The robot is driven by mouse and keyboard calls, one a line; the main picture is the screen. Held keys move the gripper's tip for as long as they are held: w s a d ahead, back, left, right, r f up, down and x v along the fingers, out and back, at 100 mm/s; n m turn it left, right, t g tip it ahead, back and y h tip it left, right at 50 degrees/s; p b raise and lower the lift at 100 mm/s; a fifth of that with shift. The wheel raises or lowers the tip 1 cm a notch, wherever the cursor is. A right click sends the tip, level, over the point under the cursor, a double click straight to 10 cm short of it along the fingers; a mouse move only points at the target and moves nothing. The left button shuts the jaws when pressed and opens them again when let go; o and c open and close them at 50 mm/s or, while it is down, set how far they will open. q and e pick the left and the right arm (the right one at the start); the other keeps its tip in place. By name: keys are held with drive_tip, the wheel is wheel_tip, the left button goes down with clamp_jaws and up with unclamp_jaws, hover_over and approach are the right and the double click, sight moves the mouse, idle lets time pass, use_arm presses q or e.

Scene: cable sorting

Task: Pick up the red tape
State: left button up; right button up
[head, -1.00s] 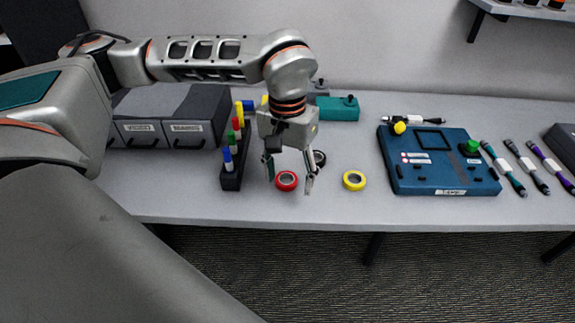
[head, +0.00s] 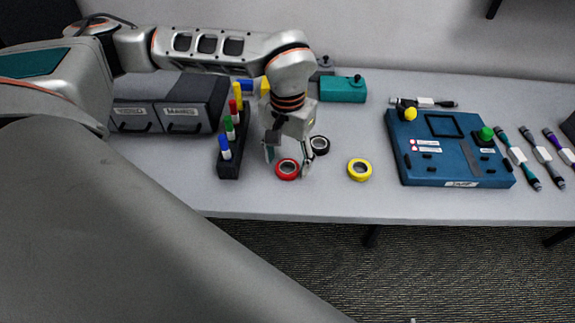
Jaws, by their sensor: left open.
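The red tape (head: 287,169) is a small red roll lying flat on the grey table (head: 330,200). My left gripper (head: 287,166) is open above it, pointing down. One finger is at the left of the roll and the other at its right. I cannot tell whether the fingers touch the roll or how high the tips are above the table. My right gripper is not in view.
A black tape (head: 320,145) lies just behind the right finger, and a yellow tape (head: 360,170) lies further right. A marker holder (head: 231,155) stands close on the left. A blue device box (head: 450,150) is at the right. The table's front edge is near.

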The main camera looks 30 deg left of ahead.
use_arm(q)
drive_tip(key=shift+f, duration=0.75)
drive_tip(key=c, duration=1.1)
drive_tip(key=shift+r, duration=0.1)
